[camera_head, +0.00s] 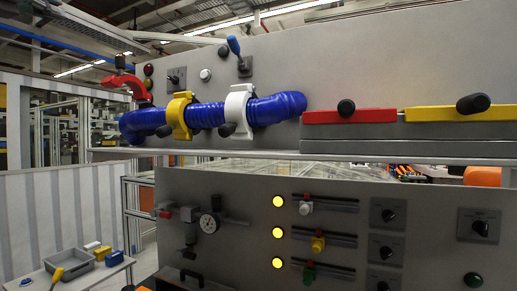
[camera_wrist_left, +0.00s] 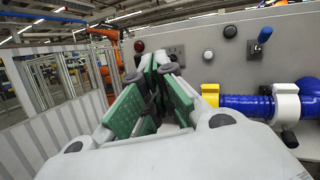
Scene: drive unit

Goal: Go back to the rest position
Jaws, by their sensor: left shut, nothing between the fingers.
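My left gripper (camera_wrist_left: 151,73) shows in the left wrist view, with green pads on its grey fingers. Its fingertips come together and nothing is held between them. It points toward the grey panel (camera_wrist_left: 225,45), to the left of the blue hose (camera_wrist_left: 245,104). Neither gripper shows in the head view, and my right gripper is in no view.
The blue hose (camera_head: 205,115) runs along a shelf, held by a yellow clamp (camera_head: 179,115) and a white clamp (camera_head: 237,110). A red pipe (camera_head: 127,83) is at its left end. Red (camera_head: 349,116) and yellow (camera_head: 440,114) bars lie right. A grey tray (camera_head: 68,262) stands low left.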

